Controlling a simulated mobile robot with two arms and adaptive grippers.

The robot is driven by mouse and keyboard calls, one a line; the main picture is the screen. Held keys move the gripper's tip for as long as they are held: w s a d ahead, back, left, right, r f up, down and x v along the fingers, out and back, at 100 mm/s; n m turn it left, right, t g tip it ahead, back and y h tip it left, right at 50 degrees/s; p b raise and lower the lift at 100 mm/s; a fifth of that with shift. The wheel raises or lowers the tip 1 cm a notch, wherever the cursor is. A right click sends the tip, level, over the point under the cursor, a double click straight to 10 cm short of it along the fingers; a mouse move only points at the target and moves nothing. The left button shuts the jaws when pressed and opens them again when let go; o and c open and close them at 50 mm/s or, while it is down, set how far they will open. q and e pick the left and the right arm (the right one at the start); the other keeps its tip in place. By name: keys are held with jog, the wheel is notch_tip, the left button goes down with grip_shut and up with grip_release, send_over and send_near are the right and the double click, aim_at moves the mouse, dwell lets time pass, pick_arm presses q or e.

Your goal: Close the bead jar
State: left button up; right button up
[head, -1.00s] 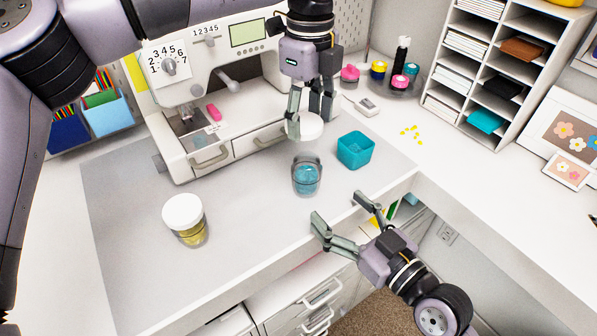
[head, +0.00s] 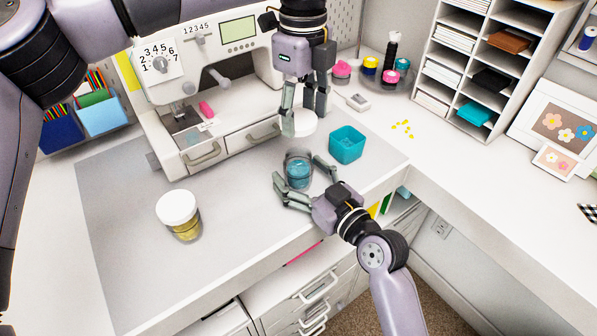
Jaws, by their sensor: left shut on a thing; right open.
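A clear open jar with blue beads (head: 299,173) stands upright on the grey mat. My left gripper (head: 302,122) is shut on a round white lid (head: 307,124) and holds it above and just behind the jar, apart from it. My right gripper (head: 306,183) is open, with its fingers reaching either side of the jar from the front right. I cannot tell whether the fingers touch the glass. A second jar with a white lid (head: 177,207) and yellow contents stands at the left of the mat.
A teal square bin (head: 347,144) stands right of the bead jar. The white sewing machine (head: 225,75) with drawers is behind. Yellow beads (head: 403,128) lie scattered on the right counter. The mat (head: 125,250) is clear at front left.

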jog(key=shift+w+a, duration=0.3)
jog(key=shift+w, duration=0.1)
jog(key=shift+c, duration=0.6)
grip_shut()
pick_arm(q)
send_over(299, 169)
jog(key=w, duration=0.2)
jog(key=shift+w+d+f, duration=0.1)
jog(key=shift+d+f, duration=0.05)
jog(key=shift+f, duration=1.1)
jog(key=shift+w+d+f, duration=0.1)
jog(key=shift+f, duration=1.15)
jog(key=shift+f, duration=0.85)
jog(key=shift+f, duration=0.6)
